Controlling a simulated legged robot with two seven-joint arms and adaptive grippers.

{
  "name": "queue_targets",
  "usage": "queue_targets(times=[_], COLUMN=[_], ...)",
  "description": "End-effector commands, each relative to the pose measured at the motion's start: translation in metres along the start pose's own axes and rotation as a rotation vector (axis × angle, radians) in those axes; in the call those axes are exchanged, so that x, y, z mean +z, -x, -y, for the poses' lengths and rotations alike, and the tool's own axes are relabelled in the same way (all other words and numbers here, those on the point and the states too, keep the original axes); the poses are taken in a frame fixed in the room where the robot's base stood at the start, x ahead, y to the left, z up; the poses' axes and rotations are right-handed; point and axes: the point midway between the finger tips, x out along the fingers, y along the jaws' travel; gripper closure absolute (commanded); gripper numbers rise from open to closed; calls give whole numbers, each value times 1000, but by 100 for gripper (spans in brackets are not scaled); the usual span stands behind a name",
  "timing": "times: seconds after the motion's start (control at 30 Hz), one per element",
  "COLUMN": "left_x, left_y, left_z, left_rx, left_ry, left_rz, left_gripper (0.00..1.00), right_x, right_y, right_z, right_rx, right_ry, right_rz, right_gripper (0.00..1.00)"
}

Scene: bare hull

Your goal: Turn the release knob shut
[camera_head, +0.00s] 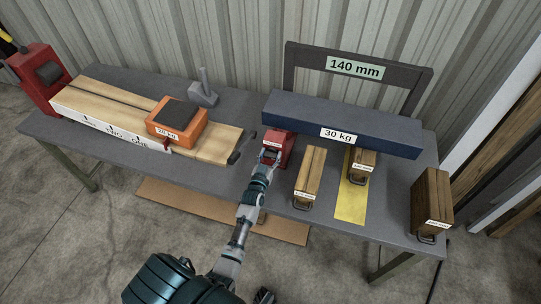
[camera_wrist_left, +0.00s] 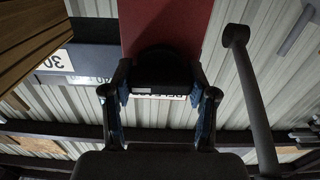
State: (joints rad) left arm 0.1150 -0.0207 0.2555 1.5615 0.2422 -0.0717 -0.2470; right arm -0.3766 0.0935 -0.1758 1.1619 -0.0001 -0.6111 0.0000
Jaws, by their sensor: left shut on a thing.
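A red jack body (camera_head: 287,147) stands on the grey bench beneath the left end of the dark blue beam. In the left wrist view the red body (camera_wrist_left: 168,18) fills the top middle, with a dark round knob (camera_wrist_left: 162,68) on it. A white label with partly hidden lettering shows just below the knob. My left gripper (camera_head: 270,158) reaches the front of the red body; in the wrist view its two fingers (camera_wrist_left: 160,92) are closed on either side of the knob. The gripper hides the knob in the head view.
The blue beam (camera_head: 305,115), marked 30 kg, lies before a dark frame marked 140 mm. Wooden blocks (camera_head: 311,172) (camera_head: 431,195) stand right of my arm; another is on a yellow strip (camera_head: 350,206). Left are planks (camera_head: 98,106) with an orange weight (camera_head: 178,131). A lever (camera_wrist_left: 250,95) is beside the gripper.

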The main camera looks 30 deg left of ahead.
Motion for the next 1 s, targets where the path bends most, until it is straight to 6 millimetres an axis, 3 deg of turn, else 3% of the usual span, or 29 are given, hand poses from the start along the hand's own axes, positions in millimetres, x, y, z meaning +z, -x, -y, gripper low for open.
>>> queue_targets(times=[0.6,1.0], left_x=[-1,1], left_y=[0,0], left_z=[2,4], left_rx=[0,-2], left_ry=[479,860], left_rz=[1,0], left_gripper=[77,77], right_x=[59,78], right_y=[-13,-15], right_z=[4,3], right_rx=[-4,-4], right_ry=[7,10], right_rz=[34,42], right_gripper=[100,100])
